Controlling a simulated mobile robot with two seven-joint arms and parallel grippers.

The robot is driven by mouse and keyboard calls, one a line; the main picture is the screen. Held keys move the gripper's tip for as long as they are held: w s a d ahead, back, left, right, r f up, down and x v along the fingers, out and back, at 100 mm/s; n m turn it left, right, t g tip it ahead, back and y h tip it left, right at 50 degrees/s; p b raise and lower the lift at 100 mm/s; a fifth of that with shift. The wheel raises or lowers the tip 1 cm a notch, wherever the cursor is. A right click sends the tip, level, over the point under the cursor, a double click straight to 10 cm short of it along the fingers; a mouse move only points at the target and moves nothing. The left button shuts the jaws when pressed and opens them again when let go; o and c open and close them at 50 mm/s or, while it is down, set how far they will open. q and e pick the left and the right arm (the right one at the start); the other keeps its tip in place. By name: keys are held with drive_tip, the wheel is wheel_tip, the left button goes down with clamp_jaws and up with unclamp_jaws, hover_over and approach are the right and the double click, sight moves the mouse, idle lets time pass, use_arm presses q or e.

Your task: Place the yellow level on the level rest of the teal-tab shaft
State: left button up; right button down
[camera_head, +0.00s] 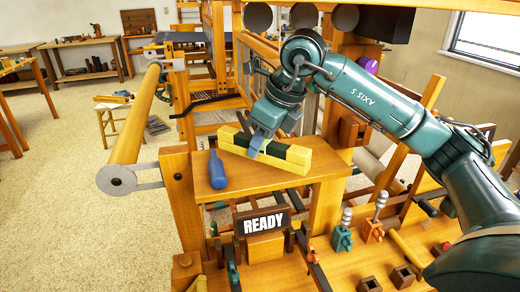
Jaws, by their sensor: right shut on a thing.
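The yellow level (297,164), a long bar with dark bands, lies along the small wooden shelf at the loom's front, or just above it; I cannot tell whether it touches. My right gripper (255,146) comes down from above and is shut on the yellow level near its middle, covering part of it. A teal clamp-like piece (342,239) with a metal handle stands on the lower board, right of the READY sign. A small teal tab (233,273) shows on a dark bar lower left of the sign. I cannot make out the level rest. My left gripper is not in view.
The READY sign (264,223) is below the shelf. An orange clamp-like piece (373,231) stands beside the teal one. A wooden roller (137,115) juts out at left.

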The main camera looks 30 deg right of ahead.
sight(260, 156)
drive_tip(key=shift+w+a+f, duration=0.1)
drive_tip(key=shift+w+f, duration=0.05)
drive_tip(key=shift+f, duration=1.6)
drive_tip(key=shift+f, duration=0.15)
drive_tip(key=c, duration=1.6)
unclamp_jaws()
drive_tip(key=o, duration=0.5)
